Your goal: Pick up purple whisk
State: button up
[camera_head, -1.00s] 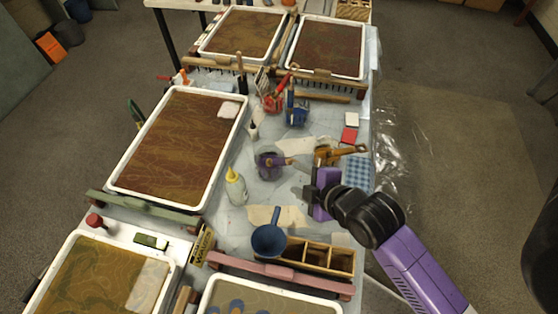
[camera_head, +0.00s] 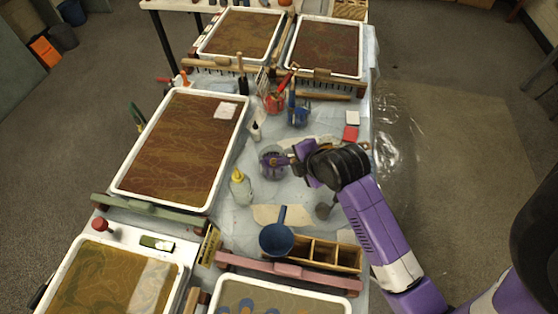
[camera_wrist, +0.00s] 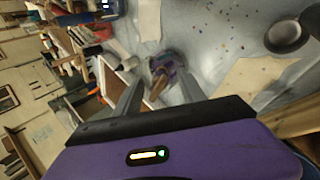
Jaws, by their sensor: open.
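The purple whisk (camera_head: 279,160) appears in the head view lying in a small grey cup (camera_head: 268,171) mid-table, with its purple end toward my gripper. In the wrist view the cup with purple on it (camera_wrist: 166,72) shows ahead of my fingers, close to the gap between them. My gripper (camera_head: 292,158) is open and empty, just right of the cup in the head view. The wrist view shows both fingers spread (camera_wrist: 158,88). The whisk's wires cannot be made out, and I cannot tell whether a finger touches it.
A yellow-capped bottle (camera_head: 239,187) stands below left of the cup. A blue ladle (camera_head: 277,238) and a wooden divided box (camera_head: 333,252) are nearer. Red (camera_head: 275,102) and blue (camera_head: 298,113) tool holders stand behind. A large marbling tray (camera_head: 121,189) lies left.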

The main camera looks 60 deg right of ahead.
aim_at(282, 161)
jog(key=shift+p+x, duration=0.3)
jog(key=shift+x, duration=1.9)
grip_shut()
